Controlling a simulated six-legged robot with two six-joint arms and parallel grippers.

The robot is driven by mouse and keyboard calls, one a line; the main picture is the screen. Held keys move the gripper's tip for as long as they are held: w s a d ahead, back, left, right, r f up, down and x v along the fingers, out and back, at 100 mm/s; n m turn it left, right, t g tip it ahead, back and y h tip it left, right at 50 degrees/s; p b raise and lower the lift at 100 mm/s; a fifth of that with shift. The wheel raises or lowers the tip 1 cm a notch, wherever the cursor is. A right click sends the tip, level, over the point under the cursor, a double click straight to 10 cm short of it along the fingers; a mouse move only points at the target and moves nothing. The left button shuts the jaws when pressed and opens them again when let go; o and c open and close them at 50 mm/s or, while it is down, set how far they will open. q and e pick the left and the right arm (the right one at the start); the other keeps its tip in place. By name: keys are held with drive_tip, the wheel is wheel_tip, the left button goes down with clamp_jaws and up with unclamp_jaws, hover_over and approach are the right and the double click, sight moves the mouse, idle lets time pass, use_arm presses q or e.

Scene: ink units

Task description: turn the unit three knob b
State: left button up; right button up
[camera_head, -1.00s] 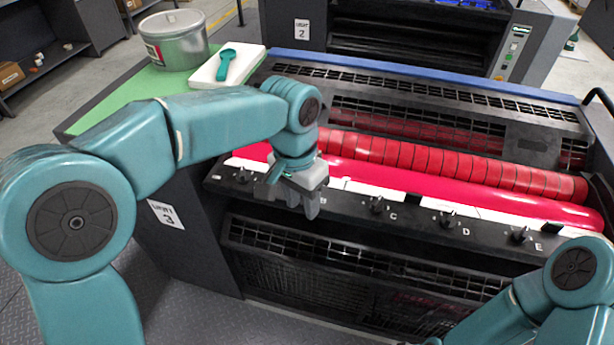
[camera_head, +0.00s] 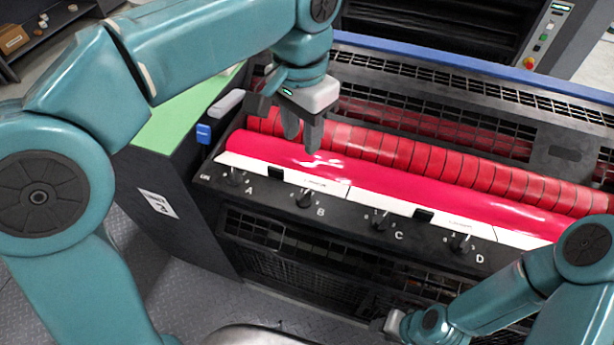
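Knob B (camera_head: 304,199) is a small dark knob on the black front panel (camera_head: 345,220) of the unit marked 3, just left of its letter B. My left gripper (camera_head: 301,136) hangs above and behind it in the picture, over the red rollers, with its grey fingers pointing down. The fingers are apart, with nothing between them, and clear of the knob. My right gripper (camera_head: 390,324) is low at the bottom edge, in front of the unit. Its fingers are too small and hidden to read.
Knob A (camera_head: 234,177) is to the left; knob C (camera_head: 380,220) and knob D (camera_head: 461,243) are to the right. A glossy red roller (camera_head: 400,180) lies behind the panel. A blue latch (camera_head: 204,133) and grey handle (camera_head: 226,103) stand at the unit's left end.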

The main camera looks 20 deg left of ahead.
sight(302, 195)
use_arm(q)
drive_tip(key=f, duration=1.5)
drive_tip(key=shift+s+f+b, duration=0.15)
drive_tip(key=shift+s+b, duration=0.2)
drive_tip(key=shift+b, duration=0.05)
drive_tip(key=shift+w+a+f, duration=0.1)
drive_tip(key=shift+a+f, duration=0.05)
drive_tip(key=shift+f, duration=0.2)
drive_tip(key=shift+s, duration=0.2)
drive_tip(key=shift+w, duration=0.15)
clamp_jaws()
